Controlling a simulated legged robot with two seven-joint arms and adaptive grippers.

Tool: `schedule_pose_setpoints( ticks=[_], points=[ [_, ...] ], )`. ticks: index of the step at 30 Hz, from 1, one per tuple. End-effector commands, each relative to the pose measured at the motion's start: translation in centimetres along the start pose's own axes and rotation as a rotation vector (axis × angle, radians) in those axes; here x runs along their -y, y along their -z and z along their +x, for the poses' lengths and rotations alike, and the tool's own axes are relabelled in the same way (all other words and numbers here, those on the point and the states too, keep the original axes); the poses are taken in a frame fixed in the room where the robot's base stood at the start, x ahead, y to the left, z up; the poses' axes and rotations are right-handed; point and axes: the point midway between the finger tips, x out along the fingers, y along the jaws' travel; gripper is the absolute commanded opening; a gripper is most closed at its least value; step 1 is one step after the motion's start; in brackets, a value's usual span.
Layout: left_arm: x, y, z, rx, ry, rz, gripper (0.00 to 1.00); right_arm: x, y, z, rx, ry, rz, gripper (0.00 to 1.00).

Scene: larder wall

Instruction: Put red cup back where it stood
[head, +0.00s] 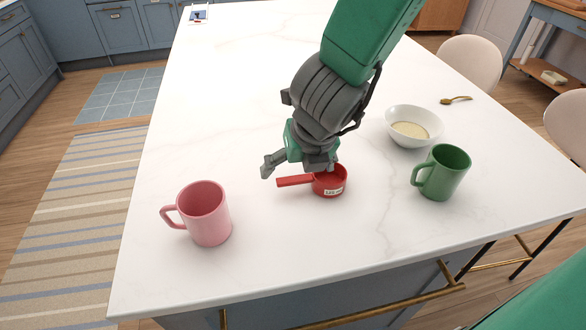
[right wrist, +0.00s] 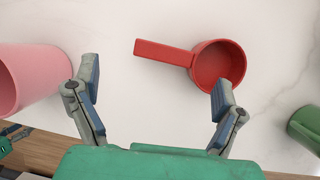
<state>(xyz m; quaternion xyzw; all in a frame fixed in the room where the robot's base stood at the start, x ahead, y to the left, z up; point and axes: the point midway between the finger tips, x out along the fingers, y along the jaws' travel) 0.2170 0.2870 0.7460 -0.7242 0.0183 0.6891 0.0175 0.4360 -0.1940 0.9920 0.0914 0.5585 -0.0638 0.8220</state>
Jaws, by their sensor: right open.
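The red cup (head: 330,181) is a small measuring cup with a straight handle, standing on the white counter. In the head view its handle points left. My right gripper (head: 299,165) is just above and behind it and hides part of its rim. In the right wrist view the red cup (right wrist: 218,66) lies beyond the fingertips, its bowl near the right finger and its handle reaching left between the fingers. The right gripper (right wrist: 157,78) is open with nothing between its fingers.
A pink mug (head: 206,213) stands to the left and a green mug (head: 442,172) to the right. A white bowl (head: 413,126) with pale contents and a gold spoon (head: 456,99) are farther back right.

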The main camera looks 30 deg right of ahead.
Motion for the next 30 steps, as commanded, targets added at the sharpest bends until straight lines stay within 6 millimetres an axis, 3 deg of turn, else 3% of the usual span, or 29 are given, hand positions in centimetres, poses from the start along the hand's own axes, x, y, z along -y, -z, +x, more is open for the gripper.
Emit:
schedule_pose_setpoints(
  ticks=[1,3,9,30],
  points=[
    [0.0,0.1,-1.1,0.0,0.0,0.0,0.4,0.1,-0.3,-1.7,0.002,-0.002,0.003,0.91],
    [0.0,0.1,-1.8,0.0,0.0,0.0,0.4,0.2,-0.3,-3.1,0.001,-0.003,0.004,0.91],
    [0.0,0.2,-3.2,0.0,-0.001,0.001,0.4,0.1,-0.2,-5.9,0.001,-0.001,0.003,0.91],
    [0.0,0.2,-3.6,0.0,0.0,0.001,0.4,0.1,-0.1,-6.8,-0.001,0.0,0.002,0.91]
  ],
)
